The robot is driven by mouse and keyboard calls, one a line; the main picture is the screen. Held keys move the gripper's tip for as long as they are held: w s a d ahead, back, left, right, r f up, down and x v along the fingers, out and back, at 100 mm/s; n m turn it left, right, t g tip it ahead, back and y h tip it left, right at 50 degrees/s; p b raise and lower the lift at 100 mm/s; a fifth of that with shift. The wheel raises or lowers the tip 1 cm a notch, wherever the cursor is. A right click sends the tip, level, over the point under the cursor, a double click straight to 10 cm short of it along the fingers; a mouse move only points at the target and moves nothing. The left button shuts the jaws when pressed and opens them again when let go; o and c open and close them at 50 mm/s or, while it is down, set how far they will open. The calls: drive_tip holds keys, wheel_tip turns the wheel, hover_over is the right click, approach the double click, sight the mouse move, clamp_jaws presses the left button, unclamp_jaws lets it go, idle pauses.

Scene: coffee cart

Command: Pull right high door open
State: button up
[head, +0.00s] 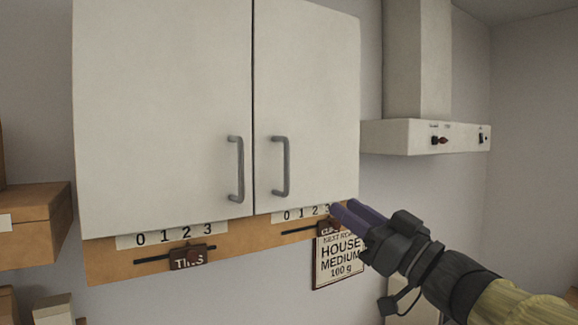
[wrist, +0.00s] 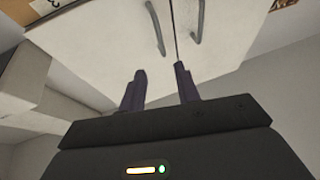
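The right high door (head: 307,90) is a white cabinet panel and looks shut, level with the left door (head: 165,100). Its grey vertical bar handle (head: 286,167) is near its lower left edge. My gripper (head: 345,206) has two purple fingers, held apart with nothing between them. In the head view it is to the right of and below the handle, by the door's lower right corner. The wrist view, rolled over, shows the open gripper (wrist: 160,72) with the right door's handle (wrist: 157,28) beyond the fingertips, apart from them.
The left door's handle (head: 236,169) is close to the right one. A wooden rail (head: 110,262) with sliders runs under the doors. A "House Medium" sign (head: 338,262) hangs beside my gripper. A white hood (head: 410,136) juts out at right. Boxes (head: 38,215) stand at left.

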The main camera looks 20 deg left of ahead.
sight(288, 168)
drive_tip(key=p+x, duration=0.7)
drive_tip(key=x, duration=0.9)
drive_tip(key=shift+w+a+r, duration=0.15)
drive_tip(key=shift+a, duration=0.05)
clamp_jaws()
